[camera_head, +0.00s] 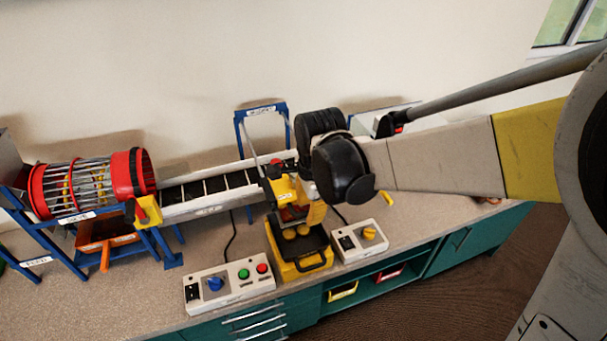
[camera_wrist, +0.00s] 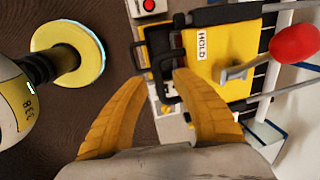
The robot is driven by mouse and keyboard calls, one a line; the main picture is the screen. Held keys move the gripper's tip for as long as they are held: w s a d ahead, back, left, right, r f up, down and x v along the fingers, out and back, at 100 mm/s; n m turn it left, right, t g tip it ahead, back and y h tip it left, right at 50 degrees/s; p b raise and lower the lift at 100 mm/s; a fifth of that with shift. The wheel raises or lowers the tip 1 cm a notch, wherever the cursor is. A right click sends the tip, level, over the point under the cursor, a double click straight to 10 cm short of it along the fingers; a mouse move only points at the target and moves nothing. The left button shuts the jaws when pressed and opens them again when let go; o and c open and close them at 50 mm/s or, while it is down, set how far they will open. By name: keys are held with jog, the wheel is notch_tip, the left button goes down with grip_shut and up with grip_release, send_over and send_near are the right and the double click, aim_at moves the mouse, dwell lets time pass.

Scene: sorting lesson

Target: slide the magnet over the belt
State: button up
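A yellow block with a HOLD label (camera_wrist: 205,48), seemingly the magnet unit, fills the upper right of the wrist view. In the head view the yellow block (camera_head: 284,188) is at the right end of the slatted belt (camera_head: 208,187), partly covered by my wrist. In the wrist view my gripper (camera_wrist: 161,77) is open. The fingers are mostly hidden in the head view.
A red-rimmed drum (camera_head: 128,175) stands at the belt's left end. A blue frame (camera_head: 240,122) rises behind the belt. Control boxes (camera_head: 228,283) and (camera_head: 360,240), another control box, stand in front, with a yellow bin (camera_head: 283,268) between them. A red knob (camera_wrist: 294,44) sticks out beyond the block.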

jog(key=shift+c, duration=0.2)
grip_shut()
jog(key=w+a, duration=0.3)
jog(key=w, duration=0.7)
jog(key=w+a+p, duration=0.1)
jog(key=w+a, duration=0.2)
jog(key=w, duration=0.7)
jog(key=shift+w+p, duration=0.3)
jog(key=shift+w, duration=0.1)
jog(key=shift+o, duration=0.2)
grip_release()
notch_tip(320, 180, up, 12)
jog(key=s, duration=0.2)
jog(key=shift+d, duration=0.3)
